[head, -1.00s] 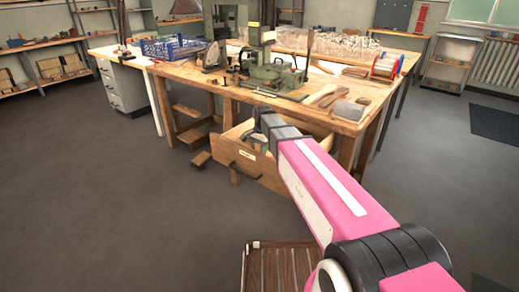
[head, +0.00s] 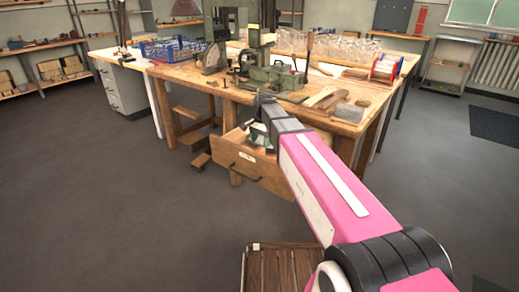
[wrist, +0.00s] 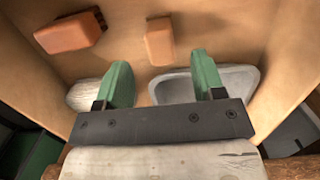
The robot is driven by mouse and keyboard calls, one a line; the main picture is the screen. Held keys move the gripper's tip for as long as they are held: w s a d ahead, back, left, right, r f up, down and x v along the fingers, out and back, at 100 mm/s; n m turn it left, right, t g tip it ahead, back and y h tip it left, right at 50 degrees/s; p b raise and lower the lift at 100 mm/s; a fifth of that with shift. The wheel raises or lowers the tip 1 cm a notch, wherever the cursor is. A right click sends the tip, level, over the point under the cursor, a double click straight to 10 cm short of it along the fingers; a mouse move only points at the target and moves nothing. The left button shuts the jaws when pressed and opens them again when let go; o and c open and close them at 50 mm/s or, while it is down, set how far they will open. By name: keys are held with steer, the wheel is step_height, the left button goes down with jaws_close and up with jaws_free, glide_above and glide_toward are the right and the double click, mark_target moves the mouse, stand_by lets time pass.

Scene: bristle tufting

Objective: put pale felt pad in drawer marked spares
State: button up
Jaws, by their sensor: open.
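My gripper (wrist: 160,78) is open, its two green fingers apart and pointing down into a wooden drawer. In the head view the green fingers (head: 257,134) show just above the open drawer (head: 243,162), which carries a small label too small to read. A pale, whitish rounded piece (wrist: 82,95) lies on the drawer floor beside the left finger, partly hidden by it. It may be the pale felt pad, but I cannot tell for sure. A grey, rimmed, rounded piece (wrist: 175,88) lies behind and beside the right finger.
Two orange-brown blocks (wrist: 70,33) (wrist: 159,42) lie in the drawer. The workbench (head: 185,75) above it holds a green machine (head: 272,72), a blue crate (head: 172,48), a wire spool (head: 385,66) and a grey block (head: 348,113).

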mark_target(261, 147)
step_height(261, 147, up, 7)
steer(key=shift+w+d+r, duration=0.15)
steer(key=shift+w+d, duration=0.1)
steer(key=shift+w, duration=0.05)
stand_by(1.2)
